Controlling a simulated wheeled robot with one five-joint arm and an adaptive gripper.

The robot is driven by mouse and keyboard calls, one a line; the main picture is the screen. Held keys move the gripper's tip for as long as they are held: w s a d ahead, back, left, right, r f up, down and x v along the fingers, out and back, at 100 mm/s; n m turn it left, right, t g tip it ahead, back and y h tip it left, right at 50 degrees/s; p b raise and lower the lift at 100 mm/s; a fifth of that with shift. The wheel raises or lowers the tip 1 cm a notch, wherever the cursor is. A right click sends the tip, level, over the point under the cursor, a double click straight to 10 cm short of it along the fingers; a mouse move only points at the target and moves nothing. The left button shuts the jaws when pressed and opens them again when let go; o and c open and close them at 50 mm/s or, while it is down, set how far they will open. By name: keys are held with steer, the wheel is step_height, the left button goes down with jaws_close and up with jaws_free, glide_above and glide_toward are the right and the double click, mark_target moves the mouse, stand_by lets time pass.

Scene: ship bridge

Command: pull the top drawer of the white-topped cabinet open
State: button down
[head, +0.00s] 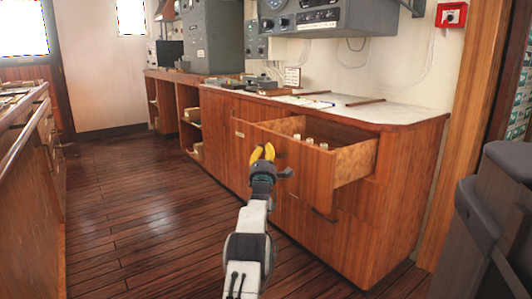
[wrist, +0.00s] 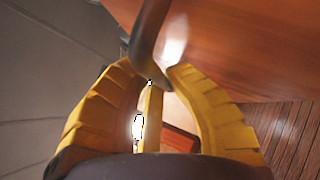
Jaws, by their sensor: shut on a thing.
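The wooden cabinet (head: 405,200) with the white top (head: 385,113) stands at the right against the wall. Its top drawer (head: 345,163) is pulled well out, and small light-coloured items show inside it. My gripper (head: 263,153), with yellow fingers, is at the front of this drawer. In the wrist view my gripper (wrist: 155,78) is shut on the dark curved handle (wrist: 150,35) of the drawer, which passes between the fingertips. In the head view the fingers and wrist partly hide the drawer front.
A lower drawer with a dark handle (head: 324,215) is below, closed. Papers and rods lie on the white top. Another wooden counter (head: 35,130) is at the left. A dark grey chair-like object (head: 490,220) stands at the right front. The plank floor (head: 140,210) between is clear.

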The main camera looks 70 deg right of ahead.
steer(key=shift+w+a+r, duration=0.1)
steer(key=shift+w+r, duration=0.05)
steer(key=shift+r, duration=0.15)
steer(key=c, duration=1.5)
jaws_free()
steer(key=o, duration=0.3)
steer(key=shift+f, duration=0.2)
steer(key=shift+o, duration=0.2)
steer(key=shift+f, duration=0.15)
steer(key=v, duration=1.1)
steer(key=shift+s+a, duration=0.25)
steer(key=shift+a, duration=0.1)
